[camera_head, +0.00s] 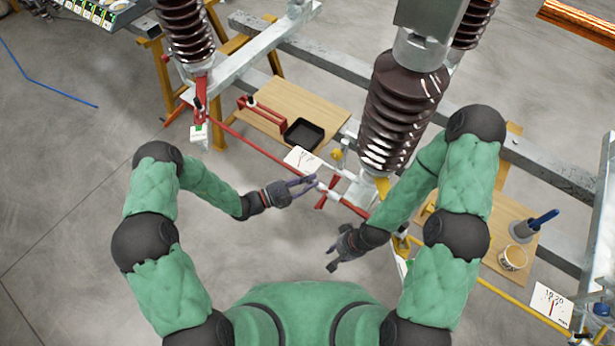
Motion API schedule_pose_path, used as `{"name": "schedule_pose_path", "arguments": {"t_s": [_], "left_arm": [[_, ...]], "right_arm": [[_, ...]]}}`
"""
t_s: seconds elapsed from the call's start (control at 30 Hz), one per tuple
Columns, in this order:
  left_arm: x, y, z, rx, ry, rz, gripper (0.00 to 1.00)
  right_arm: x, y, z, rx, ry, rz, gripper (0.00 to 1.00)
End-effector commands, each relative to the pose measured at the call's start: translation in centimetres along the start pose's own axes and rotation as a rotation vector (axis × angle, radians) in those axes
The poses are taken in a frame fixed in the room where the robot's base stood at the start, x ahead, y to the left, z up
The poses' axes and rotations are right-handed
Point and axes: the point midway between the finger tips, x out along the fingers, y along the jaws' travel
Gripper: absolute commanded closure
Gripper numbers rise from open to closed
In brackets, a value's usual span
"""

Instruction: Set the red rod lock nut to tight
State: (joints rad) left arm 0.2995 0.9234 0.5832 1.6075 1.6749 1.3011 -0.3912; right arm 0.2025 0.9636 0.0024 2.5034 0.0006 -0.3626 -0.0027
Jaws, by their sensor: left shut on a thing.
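The red rod (262,151) runs diagonally from the upper left to the lower right in front of the insulators. Near its middle is a pale fitting with a red cross-piece (321,203). My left gripper (308,184) reaches in from the left and is shut at this fitting, on what looks like the lock nut. The fingers partly hide the nut, and its setting cannot be read. My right gripper (332,261) hangs below the rod, apart from it, with its fingers spread and empty.
A wooden board (283,96) carries a black tray (303,135) and a red clamp-like part (262,114). A dial card (302,159) sits beside the rod. Brown ribbed insulators (403,110) stand behind. A right-hand board holds a cup (513,258) and a blue-handled tool (543,219).

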Motion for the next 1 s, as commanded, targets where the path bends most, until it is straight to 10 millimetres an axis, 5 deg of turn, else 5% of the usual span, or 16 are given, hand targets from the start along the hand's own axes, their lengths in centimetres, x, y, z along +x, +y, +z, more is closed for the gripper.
{"name": "schedule_pose_path", "arguments": {"t_s": [0.1,0.4,1.0], "left_arm": [[0.5,0.5,0.9,-0.054,0.089,-0.023,1.0],[1.4,1.0,0.6,-0.175,0.287,-0.074,1.0],[2.1,1.3,0.1,-0.275,0.445,-0.114,1.0]], "right_arm": [[-2.2,-0.8,0.1,0.0,0.0,0.0,0.7],[-4.8,-1.7,0.2,0.0,0.0,0.0,0.7],[-6.1,-2.2,0.2,0.0,0.0,0.0,0.7]]}}
